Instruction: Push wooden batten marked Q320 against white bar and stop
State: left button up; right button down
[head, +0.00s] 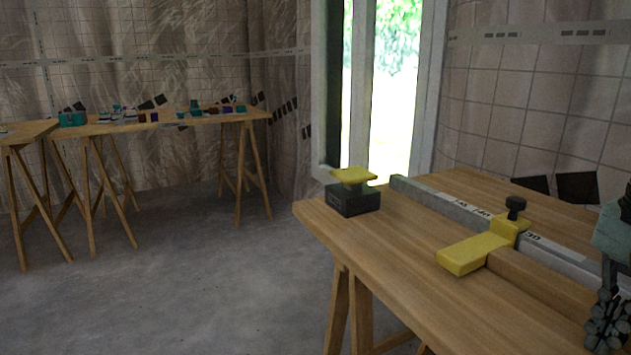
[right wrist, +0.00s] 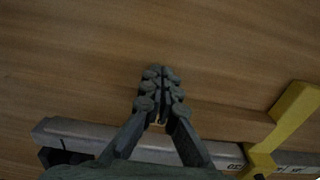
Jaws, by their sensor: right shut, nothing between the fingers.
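A plain wooden batten (head: 545,281) lies on the table along a pale bar with printed numbers (head: 455,207). Its far end is at a yellow stop block (head: 475,253) with a black knob; I cannot tell if they touch. No Q320 mark is readable. In the right wrist view the batten (right wrist: 230,122) lies between the yellow stop (right wrist: 285,122) and my gripper, along the bar (right wrist: 85,132). My right gripper (head: 603,325) is shut and empty at the right edge of the head view; its fingertips (right wrist: 160,75) show over the wood, contact unclear. My left gripper is out of view.
A dark block with a yellow top (head: 352,195) stands at the table's far left corner. The front left of the table (head: 370,245) is bare. A second trestle table (head: 215,118) with small items stands across the room, beyond open floor.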

jog(key=shift+w+d, duration=0.4)
jog(key=shift+d, duration=0.4)
jog(key=shift+w+d, duration=0.45)
jog(key=shift+d, duration=0.35)
jog(key=shift+w+d, duration=0.4)
jog(key=shift+d, duration=0.4)
jog(key=shift+s+a, duration=0.3)
jog(key=shift+a, duration=0.3)
jog(key=shift+s+a, duration=0.35)
jog(key=shift+a, duration=0.3)
jog(key=shift+s+a, duration=0.3)
jog(key=shift+a, duration=0.3)
notch_tip(320, 180, up, 7)
jog(key=p, duration=0.4)
jog(key=shift+p, duration=0.3)
